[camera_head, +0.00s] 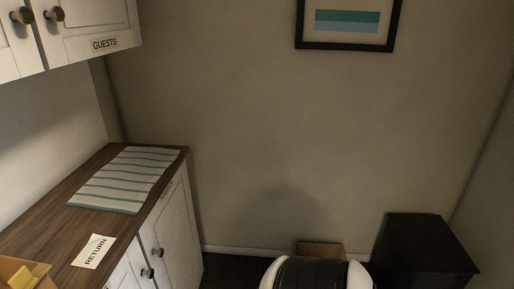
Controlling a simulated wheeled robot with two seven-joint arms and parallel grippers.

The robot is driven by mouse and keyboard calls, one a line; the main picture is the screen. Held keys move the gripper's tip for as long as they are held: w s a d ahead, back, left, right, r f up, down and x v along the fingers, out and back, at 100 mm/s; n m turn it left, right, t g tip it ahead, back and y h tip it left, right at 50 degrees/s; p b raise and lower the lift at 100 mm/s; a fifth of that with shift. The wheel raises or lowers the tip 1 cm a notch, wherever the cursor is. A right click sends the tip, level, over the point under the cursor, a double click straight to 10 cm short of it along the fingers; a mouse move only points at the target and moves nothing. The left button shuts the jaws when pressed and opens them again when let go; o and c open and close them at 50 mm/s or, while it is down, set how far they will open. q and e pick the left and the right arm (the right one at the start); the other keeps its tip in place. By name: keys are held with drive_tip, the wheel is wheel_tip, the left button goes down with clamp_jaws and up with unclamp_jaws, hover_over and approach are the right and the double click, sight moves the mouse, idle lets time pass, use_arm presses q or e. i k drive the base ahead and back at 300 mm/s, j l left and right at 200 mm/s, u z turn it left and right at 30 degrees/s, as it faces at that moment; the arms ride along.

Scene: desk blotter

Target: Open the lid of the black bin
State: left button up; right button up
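The black bin (425,262) stands on the floor at the lower right, in the corner by the back wall. It is a dark box shape, and its flat top (428,235) looks shut. Its lower part is cut off by the picture's bottom edge. I cannot make out a handle or a lid seam in the dark. Neither of my grippers is in view.
A wooden counter (50,220) with white cabinets runs along the left, holding a striped cloth (125,178) and a RETURN card (93,251). Upper cabinets (95,20) hang above. A brown woven thing (320,248) sits low by the back wall. A white-and-black rounded shape (315,275) fills the bottom middle.

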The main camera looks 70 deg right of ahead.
sight(428, 244)
drive_tip(key=z, duration=3.9)
